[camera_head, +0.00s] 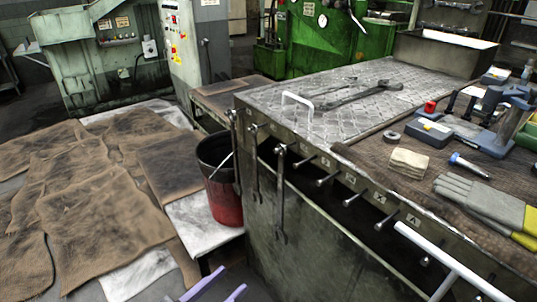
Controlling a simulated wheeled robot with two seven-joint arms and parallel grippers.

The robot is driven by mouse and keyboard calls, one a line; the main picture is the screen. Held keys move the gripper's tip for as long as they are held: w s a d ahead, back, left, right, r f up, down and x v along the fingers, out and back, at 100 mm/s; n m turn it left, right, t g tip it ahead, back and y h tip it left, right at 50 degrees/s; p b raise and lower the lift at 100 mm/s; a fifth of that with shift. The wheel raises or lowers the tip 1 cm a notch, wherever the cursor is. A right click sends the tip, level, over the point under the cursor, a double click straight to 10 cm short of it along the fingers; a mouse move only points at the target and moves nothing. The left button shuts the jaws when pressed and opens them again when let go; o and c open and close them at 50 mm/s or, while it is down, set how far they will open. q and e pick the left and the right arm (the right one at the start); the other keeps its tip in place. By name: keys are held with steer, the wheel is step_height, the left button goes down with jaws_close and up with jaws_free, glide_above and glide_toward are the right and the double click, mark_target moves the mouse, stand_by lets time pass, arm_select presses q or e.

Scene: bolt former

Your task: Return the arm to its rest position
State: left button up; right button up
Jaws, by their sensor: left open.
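My left gripper (233,277) shows at the bottom edge, left of the workbench front. Only its two pale purple fingers are in view, apart, with nothing seen between them. The rest of my left arm is out of frame. My right gripper is not in view.
The metal workbench (262,228) fills the right side, with wrenches (282,190) hanging on its front. A red and black bucket (223,197) stands beside it. Gloves (482,204), a cloth stack (408,162) and tools lie on top. Brown mats (100,215) cover the floor at left.

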arm_select(q)
steer(key=s+a+f+n+g+y+p, duration=0.1)
steer(key=s+a+f+n+g+y, duration=0.1)
steer(key=s, duration=0.5)
steer(key=s+a+f+n+g+y+p, duration=0.1)
steer(key=s+a+f+n+g+y, duration=0.1)
steer(key=s+f+y, duration=0.5)
steer(key=shift+s+a+f+n+g+p, duration=0.4)
steer(key=shift+s+a+f+n, duration=0.35)
steer(key=shift+a, duration=0.35)
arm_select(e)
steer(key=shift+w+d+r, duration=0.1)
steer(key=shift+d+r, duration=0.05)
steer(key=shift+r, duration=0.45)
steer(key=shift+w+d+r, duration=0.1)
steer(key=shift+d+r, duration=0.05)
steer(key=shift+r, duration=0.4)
